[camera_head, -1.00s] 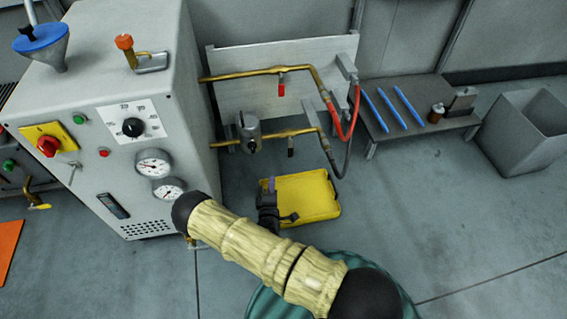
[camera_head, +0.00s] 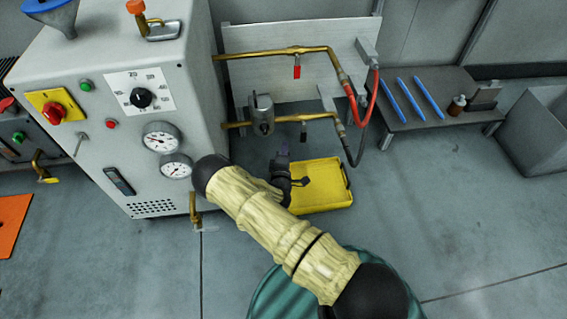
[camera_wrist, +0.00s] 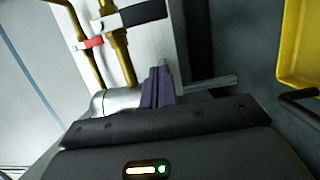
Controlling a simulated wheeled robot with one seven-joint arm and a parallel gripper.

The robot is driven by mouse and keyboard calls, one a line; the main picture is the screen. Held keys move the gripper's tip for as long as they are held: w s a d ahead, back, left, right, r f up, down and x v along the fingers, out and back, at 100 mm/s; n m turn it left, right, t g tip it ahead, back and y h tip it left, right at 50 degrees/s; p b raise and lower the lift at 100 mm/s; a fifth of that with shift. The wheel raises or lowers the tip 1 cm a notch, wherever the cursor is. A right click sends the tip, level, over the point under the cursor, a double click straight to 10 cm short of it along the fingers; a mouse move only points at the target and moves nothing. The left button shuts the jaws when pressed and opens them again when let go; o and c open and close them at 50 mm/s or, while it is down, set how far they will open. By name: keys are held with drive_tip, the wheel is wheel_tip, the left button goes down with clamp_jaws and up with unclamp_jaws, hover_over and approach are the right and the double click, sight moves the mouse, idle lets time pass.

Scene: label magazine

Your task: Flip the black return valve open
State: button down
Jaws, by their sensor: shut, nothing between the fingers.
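The black return valve (camera_head: 303,131) is on the lower brass pipe, its lever hanging down across the pipe in the head view. In the wrist view the black lever (camera_wrist: 138,14) also lies crosswise to its pipe, at the top. My gripper (camera_head: 283,153) is below and a little left of the valve in the head view, apart from it. Its purple-grey fingers (camera_wrist: 158,86) are closed together and empty in the wrist view. The red-handled valve (camera_head: 297,71) is on the upper pipe, and its lever (camera_wrist: 91,43) shows in the wrist view.
A grey metal body (camera_head: 262,114) sits on the lower pipe, left of the valve. Red and dark hoses (camera_head: 371,105) hang at the right. A yellow tray (camera_head: 322,187) lies on the floor below. The grey machine cabinet (camera_head: 110,80) stands at left.

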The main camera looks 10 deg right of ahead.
sight(303, 137)
drive_tip(key=d+b, duration=0.1)
drive_tip(key=d, duration=0.1)
drive_tip(key=w+d+b, duration=0.1)
drive_tip(key=d, duration=0.1)
drive_tip(key=shift+w+d, duration=0.2)
drive_tip(key=shift+w+d+f+n, duration=0.1)
drive_tip(key=shift+f+n, duration=0.05)
drive_tip(key=shift+n, duration=0.25)
